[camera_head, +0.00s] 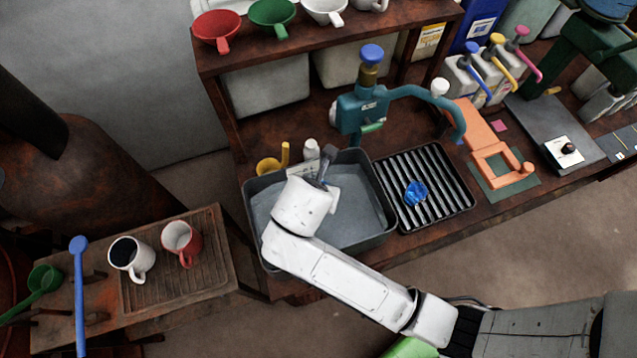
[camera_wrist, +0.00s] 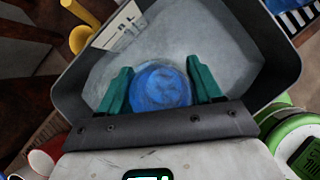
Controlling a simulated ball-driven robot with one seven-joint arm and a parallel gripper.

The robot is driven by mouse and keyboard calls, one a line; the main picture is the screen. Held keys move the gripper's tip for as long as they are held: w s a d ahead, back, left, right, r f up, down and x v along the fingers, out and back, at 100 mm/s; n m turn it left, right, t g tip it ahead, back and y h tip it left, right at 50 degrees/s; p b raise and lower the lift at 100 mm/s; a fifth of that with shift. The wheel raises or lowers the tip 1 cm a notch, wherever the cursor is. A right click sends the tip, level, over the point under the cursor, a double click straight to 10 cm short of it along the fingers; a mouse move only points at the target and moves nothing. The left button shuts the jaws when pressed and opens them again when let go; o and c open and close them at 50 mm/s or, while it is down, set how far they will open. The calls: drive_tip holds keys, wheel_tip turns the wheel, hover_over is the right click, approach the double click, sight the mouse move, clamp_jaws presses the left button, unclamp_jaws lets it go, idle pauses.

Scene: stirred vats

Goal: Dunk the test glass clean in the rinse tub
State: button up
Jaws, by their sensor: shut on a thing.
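My gripper (camera_wrist: 160,82) shows in the wrist view with its two green fingers on either side of a round blue thing, which I take to be the test glass (camera_wrist: 160,88). It is seen nearly end-on, and its surface is streaky blue. The grey rinse tub (camera_wrist: 272,58) surrounds this view. In the head view my white wrist is over the left part of the tub (camera_head: 378,203) and hides the fingers and the glass. I cannot tell how deep the glass is in the tub.
A black ribbed rack (camera_head: 440,212) with a small blue item (camera_head: 415,193) stands right of the tub. A yellow scoop (camera_head: 270,165) and a teal pump (camera_head: 365,112) stand behind it. Two mugs (camera_head: 131,257) stand on the side table at left.

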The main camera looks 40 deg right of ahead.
wheel_tip(320, 180, down, 10)
drive_tip(key=shift+r+b, duration=0.15)
drive_tip(key=shift+b, duration=1.05)
drive_tip(key=shift+f+b, duration=1.6)
drive_tip(key=shift+b, duration=0.25)
drive_tip(key=shift+f+p, duration=0.1)
drive_tip(key=shift+p, duration=0.3)
drive_tip(key=shift+r+p, duration=2.65)
drive_tip(key=shift+r, duration=5.4)
